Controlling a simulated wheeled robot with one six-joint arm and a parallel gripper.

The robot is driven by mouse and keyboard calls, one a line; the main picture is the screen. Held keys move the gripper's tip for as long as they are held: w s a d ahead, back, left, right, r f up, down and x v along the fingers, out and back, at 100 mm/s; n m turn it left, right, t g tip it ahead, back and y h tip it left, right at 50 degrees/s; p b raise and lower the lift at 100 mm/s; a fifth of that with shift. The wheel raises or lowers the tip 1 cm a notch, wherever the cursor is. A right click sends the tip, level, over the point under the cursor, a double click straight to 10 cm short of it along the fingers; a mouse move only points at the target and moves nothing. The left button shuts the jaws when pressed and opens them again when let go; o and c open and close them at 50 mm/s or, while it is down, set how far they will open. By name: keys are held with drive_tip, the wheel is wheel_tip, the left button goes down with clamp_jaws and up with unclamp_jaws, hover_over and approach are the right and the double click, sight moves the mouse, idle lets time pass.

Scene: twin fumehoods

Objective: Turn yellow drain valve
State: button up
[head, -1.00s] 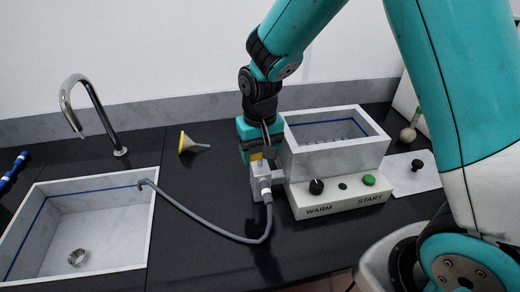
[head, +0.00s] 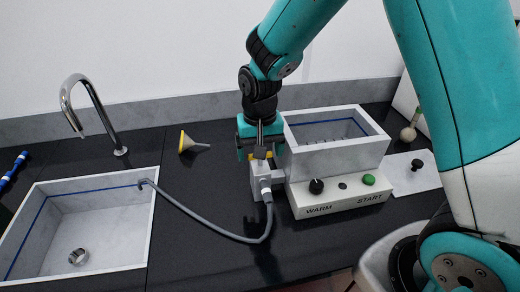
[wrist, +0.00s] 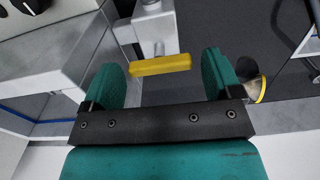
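The yellow drain valve handle (wrist: 160,65) is a short bar on a grey metal valve body (wrist: 153,28). In the wrist view it lies crosswise between the two teal fingers of my gripper (wrist: 165,78), with a gap on each side. My gripper is open and holds nothing. In the head view my gripper (head: 261,150) points down over the valve body (head: 262,182), left of the bath. The handle is mostly hidden there behind the gripper, with only bits of yellow showing.
A white bath (head: 335,160) stands right of the valve on a base with a black knob and green button. A grey hose (head: 215,230) runs from the valve to the sink (head: 150,225). A yellow-rimmed funnel (head: 190,143) lies behind left. A faucet (head: 95,115) stands behind the sink.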

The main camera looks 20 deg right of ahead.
drive_tip(key=shift+o, duration=0.2)
wheel_tip(320, 180, up, 17)
drive_tip(key=b, duration=0.2)
drive_tip(key=shift+r, duration=0.2)
drive_tip(key=shift+s, duration=0.15)
idle(0.4)
drive_tip(key=s+a+f+n+y, duration=0.1)
drive_tip(key=s+n, duration=0.3)
drive_tip(key=s, duration=0.6)
drive_tip(key=s+a+f+n+y, duration=0.2)
drive_tip(key=s+n, duration=0.3)
drive_tip(key=s, duration=0.6)
drive_tip(key=shift+s+a+f+n+y, duration=0.25)
drive_tip(key=shift+a+y, duration=0.35)
drive_tip(key=shift+a, duration=0.3)
